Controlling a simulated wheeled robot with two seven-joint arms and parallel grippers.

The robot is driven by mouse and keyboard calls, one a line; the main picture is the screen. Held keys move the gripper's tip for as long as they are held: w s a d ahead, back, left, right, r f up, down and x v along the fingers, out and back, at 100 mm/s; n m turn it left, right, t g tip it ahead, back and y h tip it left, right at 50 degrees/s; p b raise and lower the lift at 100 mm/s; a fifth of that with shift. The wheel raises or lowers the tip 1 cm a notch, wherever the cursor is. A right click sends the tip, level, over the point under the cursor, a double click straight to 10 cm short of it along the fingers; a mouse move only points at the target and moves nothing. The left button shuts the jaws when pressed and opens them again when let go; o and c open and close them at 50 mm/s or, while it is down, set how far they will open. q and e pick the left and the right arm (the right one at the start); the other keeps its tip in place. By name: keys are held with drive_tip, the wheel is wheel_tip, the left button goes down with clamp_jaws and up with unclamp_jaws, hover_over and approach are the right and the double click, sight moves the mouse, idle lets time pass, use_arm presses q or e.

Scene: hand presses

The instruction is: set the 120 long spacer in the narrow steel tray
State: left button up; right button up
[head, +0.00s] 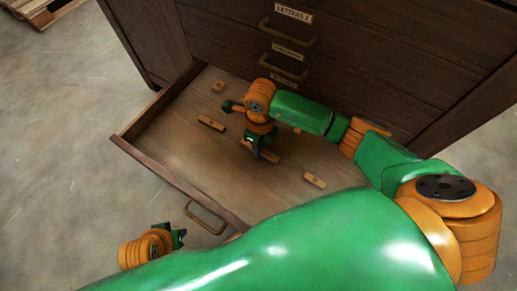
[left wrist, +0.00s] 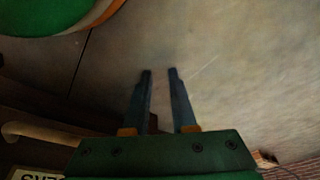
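Several wooden spacers lie in the open drawer. The longest-looking one (head: 271,157) is under my right gripper (head: 254,153), which points down at it and partly hides it. I cannot tell whether the fingers are around it or just above it. No size marking is readable, so I cannot confirm which spacer is the 120. My left gripper (left wrist: 160,72) has its two fingers apart with nothing between them; in the head view it (head: 178,238) is outside the drawer, at the lower left. No narrow steel tray shows in either view.
The drawer (head: 160,157) is pulled out of a dark wooden cabinet (head: 360,50). Other spacers lie at its left (head: 211,124), back (head: 218,87) and right (head: 315,180). A drawer handle (head: 206,217) is at its front. Concrete floor at left is clear up to a pallet (head: 40,12).

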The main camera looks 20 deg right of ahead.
clamp_jaws()
drive_tip(key=shift+r+p, duration=2.25)
drive_tip(key=shift+r, duration=0.25)
drive_tip(key=shift+r, duration=0.1)
